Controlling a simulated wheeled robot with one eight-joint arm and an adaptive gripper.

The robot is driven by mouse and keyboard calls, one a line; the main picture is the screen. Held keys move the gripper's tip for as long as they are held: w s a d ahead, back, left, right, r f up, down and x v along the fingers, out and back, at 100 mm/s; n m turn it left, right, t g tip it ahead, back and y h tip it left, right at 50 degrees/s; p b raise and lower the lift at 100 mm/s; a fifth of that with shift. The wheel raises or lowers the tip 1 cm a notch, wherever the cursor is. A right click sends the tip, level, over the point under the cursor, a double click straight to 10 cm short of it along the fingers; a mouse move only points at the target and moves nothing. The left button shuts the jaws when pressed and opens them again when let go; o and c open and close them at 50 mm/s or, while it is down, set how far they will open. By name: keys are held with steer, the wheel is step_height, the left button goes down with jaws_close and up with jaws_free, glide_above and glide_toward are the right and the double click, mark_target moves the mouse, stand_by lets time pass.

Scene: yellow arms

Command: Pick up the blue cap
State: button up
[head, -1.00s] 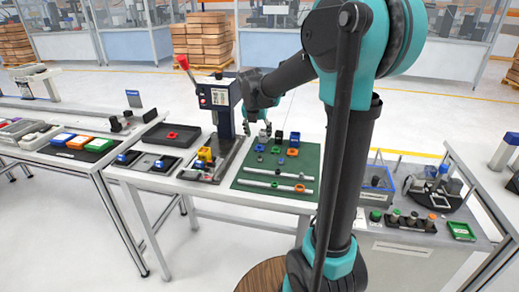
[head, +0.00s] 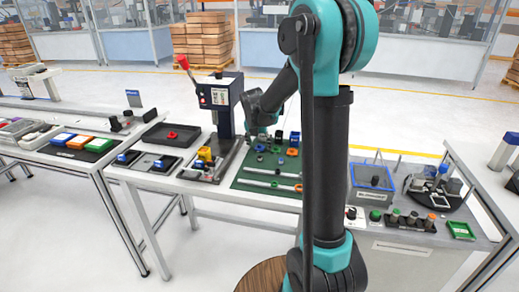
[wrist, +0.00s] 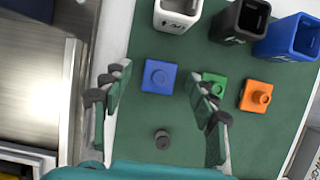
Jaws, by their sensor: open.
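In the head view my gripper (head: 261,138) is over the far part of the mat (head: 250,172), and the cap is small there.
A green cap (wrist: 213,86) lies partly behind the right finger, with an orange cap (wrist: 257,96) beside it. A small dark knob (wrist: 162,139) is nearer. White (wrist: 177,14), black (wrist: 240,20) and blue (wrist: 290,38) boxes stand beyond. A press (head: 222,105) stands left of the mat.

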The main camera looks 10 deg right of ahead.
steer(key=shift+c, duration=0.5)
steer(key=c, duration=0.8)
